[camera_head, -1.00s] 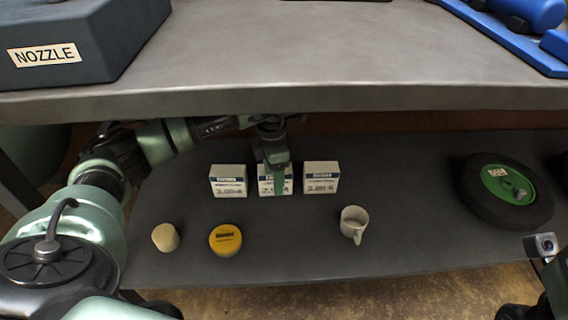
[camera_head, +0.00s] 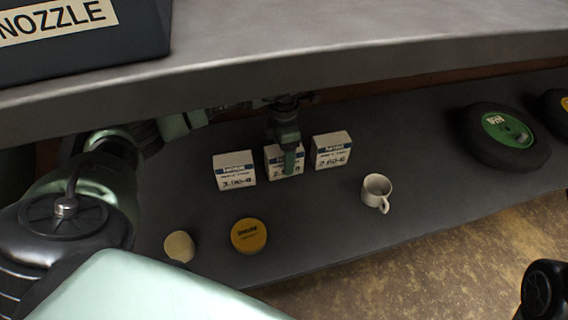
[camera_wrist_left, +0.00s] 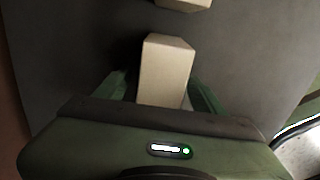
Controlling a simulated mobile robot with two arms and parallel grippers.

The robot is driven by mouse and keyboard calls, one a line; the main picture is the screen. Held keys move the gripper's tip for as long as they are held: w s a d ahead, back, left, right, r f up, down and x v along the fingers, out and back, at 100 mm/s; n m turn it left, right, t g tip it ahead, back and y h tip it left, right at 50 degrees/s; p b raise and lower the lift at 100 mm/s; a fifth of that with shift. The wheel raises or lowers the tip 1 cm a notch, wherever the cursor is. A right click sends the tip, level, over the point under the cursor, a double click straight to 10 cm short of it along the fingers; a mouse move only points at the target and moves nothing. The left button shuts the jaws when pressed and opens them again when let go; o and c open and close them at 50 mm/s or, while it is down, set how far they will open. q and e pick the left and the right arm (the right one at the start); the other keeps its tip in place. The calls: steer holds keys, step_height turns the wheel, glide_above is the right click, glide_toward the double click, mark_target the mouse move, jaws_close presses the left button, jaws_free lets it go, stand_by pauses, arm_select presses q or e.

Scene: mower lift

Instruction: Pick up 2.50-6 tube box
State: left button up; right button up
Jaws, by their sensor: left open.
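Three small white boxes with blue label bands stand in a row on the lower shelf. The middle box (camera_head: 271,163) is partly covered by my left gripper (camera_head: 290,160), and its label shows only a leading "2.". The left box (camera_head: 234,171) reads 3.00-8. The right box (camera_head: 332,150) has a label that seems to read 2.80-6. In the left wrist view my left gripper (camera_wrist_left: 160,95) is open, with one finger on each side of a pale box (camera_wrist_left: 165,70). I cannot tell whether the fingers touch it.
A yellow round tin (camera_head: 249,236), a pale cylinder (camera_head: 179,246) and a white mug (camera_head: 376,192) stand in front of the boxes. A black wheel with a green hub (camera_head: 503,138) lies at right. The grey tabletop (camera_head: 330,45) overhangs the shelf, with a NOZZLE bin (camera_head: 90,50) on it.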

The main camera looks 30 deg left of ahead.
arm_select(q)
step_height(320, 180, down, 2)
steer(key=shift+f+b, duration=0.25)
steer(key=shift+b, duration=0.1)
steer(key=shift+r, duration=0.1)
steer(key=c, duration=1.5)
jaws_close()
steer(key=shift+r, duration=0.1)
